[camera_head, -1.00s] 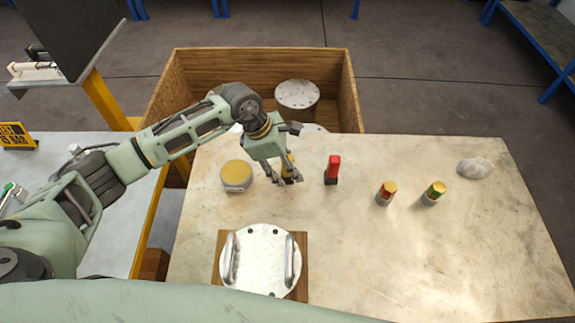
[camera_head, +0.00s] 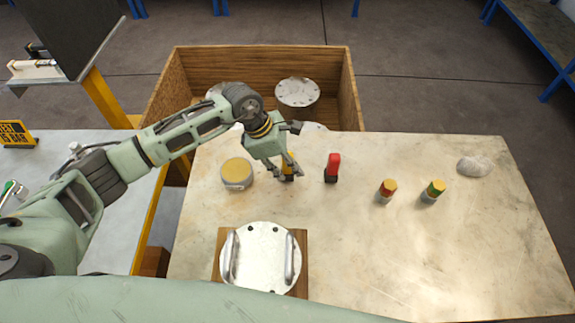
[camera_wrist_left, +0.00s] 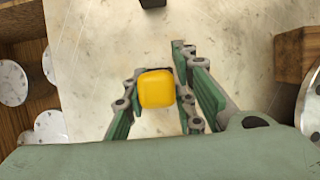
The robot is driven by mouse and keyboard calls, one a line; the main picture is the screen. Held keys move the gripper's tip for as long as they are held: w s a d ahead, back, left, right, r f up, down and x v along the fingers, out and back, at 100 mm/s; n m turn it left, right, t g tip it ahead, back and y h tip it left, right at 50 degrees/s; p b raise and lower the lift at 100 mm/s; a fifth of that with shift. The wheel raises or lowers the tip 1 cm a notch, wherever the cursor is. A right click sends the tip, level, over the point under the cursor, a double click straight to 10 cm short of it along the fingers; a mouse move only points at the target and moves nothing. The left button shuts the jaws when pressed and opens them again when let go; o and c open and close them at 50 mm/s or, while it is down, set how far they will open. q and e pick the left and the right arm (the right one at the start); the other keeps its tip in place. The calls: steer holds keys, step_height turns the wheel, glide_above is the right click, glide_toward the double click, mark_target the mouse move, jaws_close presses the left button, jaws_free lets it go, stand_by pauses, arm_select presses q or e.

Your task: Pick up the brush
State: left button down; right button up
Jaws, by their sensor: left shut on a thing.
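A brush with a yellow handle and a dark base (camera_head: 289,168) stands upright on the worktable (camera_head: 420,250). My left gripper (camera_head: 285,175) is over it from above, with its fingers shut on it. In the left wrist view the yellow handle top (camera_wrist_left: 157,88) sits between the fingers of the left gripper (camera_wrist_left: 163,92). The brush's lower part is mostly hidden there. A similar red-handled thing with a black base (camera_head: 332,168) stands just to the right. My right gripper is not in view.
A round tin with a yellow top (camera_head: 237,172) stands close left of the gripper. A flanged lid with two handles (camera_head: 259,258) lies in front. Two capped cylinders (camera_head: 386,191) (camera_head: 432,191) and a grey lump (camera_head: 474,166) are to the right. A wooden crate (camera_head: 180,75) stands behind.

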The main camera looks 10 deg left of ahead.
arm_select(q)
steer(key=shift+r, duration=0.1)
step_height(320, 180, up, 4)
steer(key=shift+f+b, duration=0.1)
steer(key=shift+b, duration=0.85)
steer(key=s+d+r+b, duration=0.3)
steer(key=s+d+r, duration=0.2)
steer(key=d, duration=0.5)
step_height(320, 180, up, 2)
steer(key=shift+d, duration=0.3)
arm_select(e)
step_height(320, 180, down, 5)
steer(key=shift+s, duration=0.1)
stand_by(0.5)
